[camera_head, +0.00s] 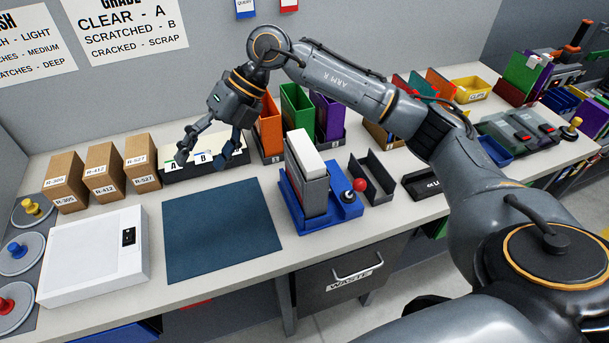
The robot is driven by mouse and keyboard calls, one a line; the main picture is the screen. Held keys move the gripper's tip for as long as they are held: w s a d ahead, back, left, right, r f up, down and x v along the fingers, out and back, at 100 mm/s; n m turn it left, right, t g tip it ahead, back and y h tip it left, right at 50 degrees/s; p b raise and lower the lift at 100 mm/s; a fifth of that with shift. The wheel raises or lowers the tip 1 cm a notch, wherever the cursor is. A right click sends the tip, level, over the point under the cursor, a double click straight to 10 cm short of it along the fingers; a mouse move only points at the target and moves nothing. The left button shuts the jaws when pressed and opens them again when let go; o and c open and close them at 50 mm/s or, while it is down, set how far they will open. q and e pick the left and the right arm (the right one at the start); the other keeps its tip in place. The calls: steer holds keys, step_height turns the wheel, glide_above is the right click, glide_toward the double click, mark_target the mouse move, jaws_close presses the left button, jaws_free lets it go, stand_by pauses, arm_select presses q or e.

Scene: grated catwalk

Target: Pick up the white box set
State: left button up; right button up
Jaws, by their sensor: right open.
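A white box set (306,152), a white block partly inside a grey sleeve (310,194), stands upright in a blue fixture (343,210) in the middle of the bench. The fixture has a red knob and a black knob on its right side. My right gripper (205,150) is open and empty, with its fingers pointing down. It hangs near the tray of cards marked A and B, to the left of and behind the white box set, and apart from it. My left gripper is not in view.
A dark blue mat (222,238) lies bare left of the fixture. A flat white box with a black switch (92,258) and several brown boxes (103,173) stand further left. Orange, green and purple bins (298,112) stand behind. An empty dark holder (372,180) is close right.

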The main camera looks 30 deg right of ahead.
steer(key=w+d+r+m+h, duration=0.15)
steer(key=d+h, duration=0.35)
steer(key=d, duration=0.8)
step_height(320, 180, up, 4)
steer(key=f+m+h, duration=0.1)
steer(key=m+h, duration=0.1)
steer(key=h, duration=0.1)
glide_above(305, 148)
steer(key=f, duration=0.7)
steer(key=shift+w+f+p, duration=0.1)
steer(key=shift+w+p, duration=0.1)
steer(key=shift+p, duration=0.1)
steer(key=f+p, duration=0.2)
steer(key=f, duration=0.3)
steer(key=shift+s+f+p, duration=0.15)
steer(key=shift+s+p, duration=0.1)
steer(key=shift+p, duration=0.15)
steer(key=shift+f, duration=0.3)
steer(key=shift+r, duration=0.1)
jaws_close()
